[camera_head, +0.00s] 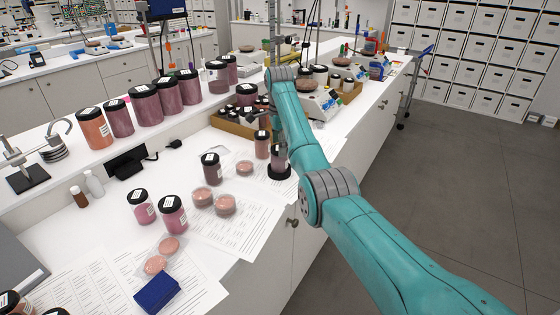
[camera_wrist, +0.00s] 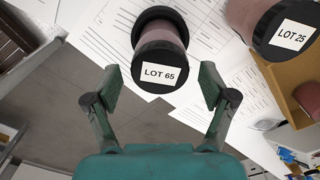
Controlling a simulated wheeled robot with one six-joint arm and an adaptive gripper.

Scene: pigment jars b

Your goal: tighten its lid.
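A pigment jar with dull pink contents (camera_wrist: 162,35) and a black lid marked LOT 65 (camera_wrist: 160,68) is at the upper middle of the wrist view. Its bottom sits in a black ring-shaped holder (camera_wrist: 153,13). In the head view the jar (camera_head: 279,158) stands in that holder (camera_head: 279,173) near the bench's front edge, its top partly hidden by my arm. My gripper (camera_wrist: 162,93) is open and empty, its fingers apart on either side of the lid's near edge, not visibly touching it. The wrist view does not show whether the lid is tight.
A second jar, LOT 25 (camera_wrist: 288,32), is close on the right in the wrist view. In the head view, jars (camera_head: 211,168) and small dishes (camera_head: 225,205) stand left on printed sheets (camera_head: 250,228). A wooden box of small jars (camera_head: 228,122) is behind.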

